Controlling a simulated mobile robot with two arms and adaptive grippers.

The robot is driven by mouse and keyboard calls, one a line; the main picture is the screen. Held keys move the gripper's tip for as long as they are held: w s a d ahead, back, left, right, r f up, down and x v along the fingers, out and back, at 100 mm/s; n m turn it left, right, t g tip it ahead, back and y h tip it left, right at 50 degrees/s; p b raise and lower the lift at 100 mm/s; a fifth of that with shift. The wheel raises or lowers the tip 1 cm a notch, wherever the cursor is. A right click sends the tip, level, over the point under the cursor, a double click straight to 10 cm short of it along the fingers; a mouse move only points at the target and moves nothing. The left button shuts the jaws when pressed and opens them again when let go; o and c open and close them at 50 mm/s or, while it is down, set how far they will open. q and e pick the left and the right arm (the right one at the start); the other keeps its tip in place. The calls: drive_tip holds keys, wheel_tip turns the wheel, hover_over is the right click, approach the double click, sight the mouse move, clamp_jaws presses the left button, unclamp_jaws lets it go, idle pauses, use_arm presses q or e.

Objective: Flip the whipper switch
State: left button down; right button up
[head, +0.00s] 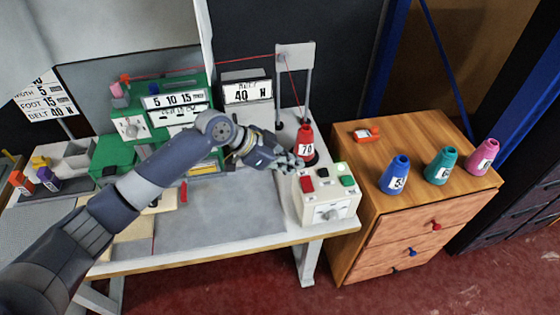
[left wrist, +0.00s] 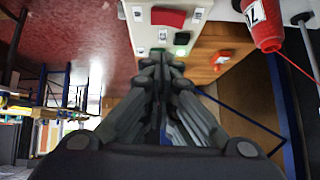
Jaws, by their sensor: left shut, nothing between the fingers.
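A white control box (head: 318,211) stands at the right end of the white table. My left gripper (head: 296,165) is shut and empty, just behind and above the box's rear left edge. My right gripper is not in view.
A red cone (head: 306,137) labelled 70 stands right behind the box, close to my gripper. A green machine (head: 130,126) is at the back left. A wooden drawer cabinet (head: 400,220) with blue, teal and pink cones stands to the right.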

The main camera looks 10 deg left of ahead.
use_arm(q)
drive_tip(key=v, duration=0.4)
drive_tip(key=shift+s+b, duration=0.1)
drive_tip(key=shift+b, duration=0.25)
